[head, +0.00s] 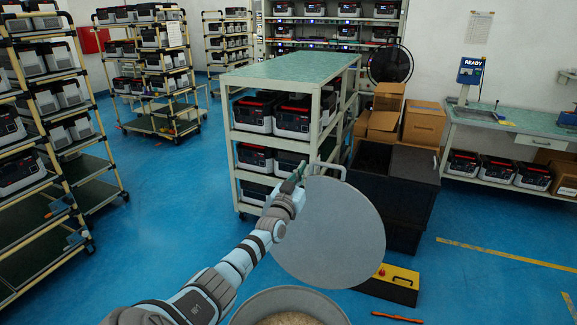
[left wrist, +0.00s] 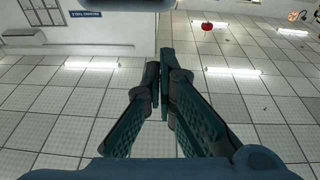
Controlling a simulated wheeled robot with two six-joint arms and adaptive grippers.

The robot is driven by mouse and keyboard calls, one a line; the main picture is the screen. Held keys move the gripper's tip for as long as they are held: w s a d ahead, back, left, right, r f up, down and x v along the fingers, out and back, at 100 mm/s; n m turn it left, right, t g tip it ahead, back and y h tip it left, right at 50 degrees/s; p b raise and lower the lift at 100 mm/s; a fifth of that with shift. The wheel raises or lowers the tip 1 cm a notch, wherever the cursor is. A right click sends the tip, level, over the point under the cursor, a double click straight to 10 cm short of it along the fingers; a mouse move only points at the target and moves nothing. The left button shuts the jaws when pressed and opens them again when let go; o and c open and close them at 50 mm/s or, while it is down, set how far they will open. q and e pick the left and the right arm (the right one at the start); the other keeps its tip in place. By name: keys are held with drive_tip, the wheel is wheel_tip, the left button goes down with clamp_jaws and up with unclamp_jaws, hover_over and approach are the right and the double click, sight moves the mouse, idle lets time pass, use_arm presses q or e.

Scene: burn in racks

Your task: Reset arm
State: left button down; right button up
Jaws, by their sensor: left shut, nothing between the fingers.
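My left arm reaches in from the bottom left of the head view. Its gripper (head: 291,181) is shut and empty, raised in front of the grey-framed rack. In the left wrist view, the two dark green fingers (left wrist: 163,68) come together at their tips with nothing between them. Behind them I see a white tiled ceiling with strip lights, so the gripper points upward. My right arm and gripper are in neither view.
A green-topped rack (head: 290,70) holding several battery-like units stands just beyond the gripper. A flat grey round plate (head: 335,235) is close on its right. Cardboard boxes (head: 423,122), a black cabinet (head: 408,188) and a workbench (head: 515,120) are right. Blue floor (head: 165,220) is clear at left.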

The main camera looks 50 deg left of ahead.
use_arm(q)
drive_tip(key=p+v, duration=0.2)
drive_tip(key=v, duration=0.4)
drive_tip(key=shift+s+a+p, duration=0.25)
drive_tip(key=shift+p, duration=0.1)
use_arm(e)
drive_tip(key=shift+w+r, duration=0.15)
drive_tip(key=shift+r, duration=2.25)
